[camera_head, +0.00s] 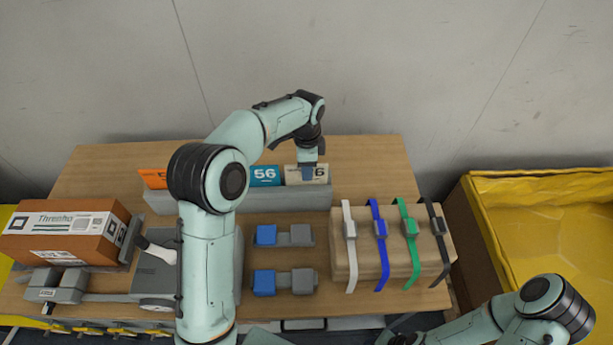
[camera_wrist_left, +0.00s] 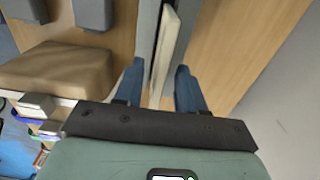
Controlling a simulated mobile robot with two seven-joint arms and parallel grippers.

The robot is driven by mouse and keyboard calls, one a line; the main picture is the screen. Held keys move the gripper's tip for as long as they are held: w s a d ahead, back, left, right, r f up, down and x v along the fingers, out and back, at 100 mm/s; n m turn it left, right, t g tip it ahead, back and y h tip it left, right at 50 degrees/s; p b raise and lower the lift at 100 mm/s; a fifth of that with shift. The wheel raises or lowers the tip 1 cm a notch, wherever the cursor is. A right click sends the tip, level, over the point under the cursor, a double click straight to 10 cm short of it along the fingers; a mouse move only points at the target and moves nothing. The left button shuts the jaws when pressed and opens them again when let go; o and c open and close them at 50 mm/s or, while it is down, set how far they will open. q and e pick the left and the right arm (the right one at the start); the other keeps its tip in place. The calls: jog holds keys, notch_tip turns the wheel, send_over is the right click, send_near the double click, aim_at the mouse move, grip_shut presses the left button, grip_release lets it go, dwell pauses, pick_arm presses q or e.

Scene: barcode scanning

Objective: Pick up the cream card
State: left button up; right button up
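The cream card (camera_head: 320,174) stands upright at the right end of a grey card rack (camera_head: 240,199) at the back of the table. In the left wrist view the cream card (camera_wrist_left: 166,45) shows edge-on, its near part between my blue fingertips. My left gripper (camera_head: 308,172) is at the cream card from above and hides part of its face. In the wrist view the left gripper (camera_wrist_left: 158,78) is open, with a gap on each side of the card.
A blue card (camera_head: 265,176) and an orange card (camera_head: 152,179) stand in the same rack. Strapped watches lie on a wooden stand (camera_head: 337,262) at the right. An orange box (camera_head: 60,236) is at the left, and a yellow-lined crate (camera_head: 540,225) stands right of the table.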

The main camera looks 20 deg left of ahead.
pick_arm(q)
jog(key=shift+f, duration=0.3)
grip_shut()
jog(key=shift+r, duration=0.1)
